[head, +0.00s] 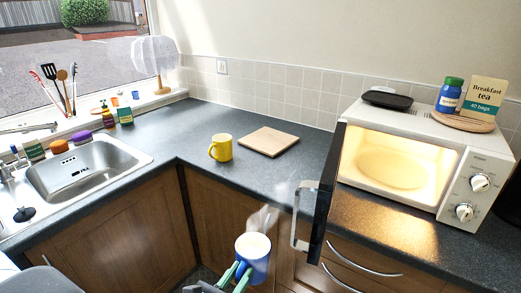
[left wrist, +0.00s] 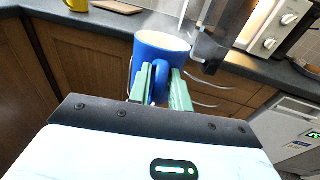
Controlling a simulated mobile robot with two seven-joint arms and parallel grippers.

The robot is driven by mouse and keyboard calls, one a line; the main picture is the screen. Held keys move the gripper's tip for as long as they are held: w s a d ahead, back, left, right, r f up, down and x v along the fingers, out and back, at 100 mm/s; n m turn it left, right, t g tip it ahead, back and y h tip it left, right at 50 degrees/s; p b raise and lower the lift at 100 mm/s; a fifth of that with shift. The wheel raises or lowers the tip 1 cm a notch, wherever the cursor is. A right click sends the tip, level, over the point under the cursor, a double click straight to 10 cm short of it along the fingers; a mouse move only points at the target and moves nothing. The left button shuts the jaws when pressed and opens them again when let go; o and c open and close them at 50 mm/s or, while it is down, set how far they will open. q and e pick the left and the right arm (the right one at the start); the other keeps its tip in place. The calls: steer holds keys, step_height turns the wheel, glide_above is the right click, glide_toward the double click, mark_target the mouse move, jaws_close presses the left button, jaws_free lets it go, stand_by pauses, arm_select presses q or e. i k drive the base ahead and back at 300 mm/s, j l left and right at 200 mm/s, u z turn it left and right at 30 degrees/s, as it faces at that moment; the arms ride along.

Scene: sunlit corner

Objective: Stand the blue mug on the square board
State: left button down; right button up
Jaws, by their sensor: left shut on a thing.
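The blue mug (head: 254,257) is held upright in front of the counter, with a pale drink in it and steam rising. My left gripper (head: 242,274) is shut on the mug's handle side; the green fingers (left wrist: 163,88) and the blue mug (left wrist: 158,50) fill the middle of the left wrist view. The square board (head: 269,141) is a light wooden board lying on the counter, bare on top. It also shows in part at the top of the left wrist view (left wrist: 117,7). My right gripper is not in view.
A yellow mug (head: 221,148) stands on the counter just left of the board. The microwave (head: 400,150) at right has its door (head: 326,190) open, jutting toward me beside the blue mug. The sink (head: 88,168) is at left.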

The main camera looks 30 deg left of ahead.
mark_target(264, 143)
steer(key=i+j, duration=0.1)
steer(key=j, duration=0.2)
steer(key=i+j, duration=0.1)
steer(key=j, duration=0.2)
steer(key=i+j+z, duration=0.15)
steer(key=j+z, duration=0.2)
steer(key=i+z, duration=0.2)
steer(key=z, duration=0.2)
